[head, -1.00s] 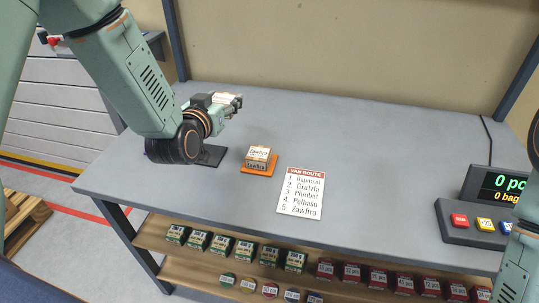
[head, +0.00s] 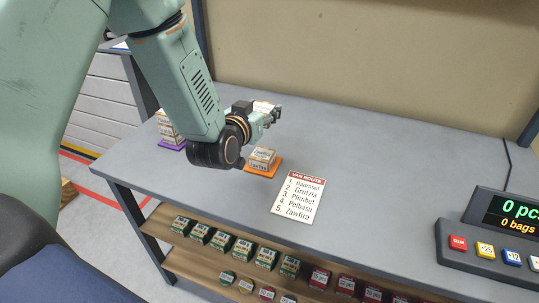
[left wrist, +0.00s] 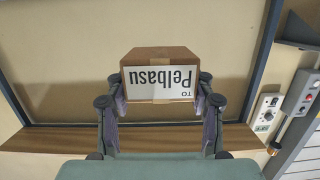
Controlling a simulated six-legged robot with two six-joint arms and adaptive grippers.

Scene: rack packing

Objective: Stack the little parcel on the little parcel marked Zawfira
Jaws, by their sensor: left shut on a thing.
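My left gripper (head: 272,115) is shut on a little brown parcel (head: 266,106). In the left wrist view this parcel (left wrist: 160,60) sits between the two fingers, and its white label reads Pelbasu, upside down in the picture. The little parcel marked Zawfira (head: 261,158) rests on an orange mat (head: 279,166) on the table. The held parcel is raised above the table and appears just behind or over the Zawfira parcel; the two are apart. The gripper partly hides the held parcel in the head view. My right gripper is not in view.
A Van Route list (head: 298,198) lies right of the orange mat. Parcels (head: 166,125) stand on a purple mat (head: 171,145) at the left, partly behind my arm. A counter with coloured buttons (head: 485,248) is at the right.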

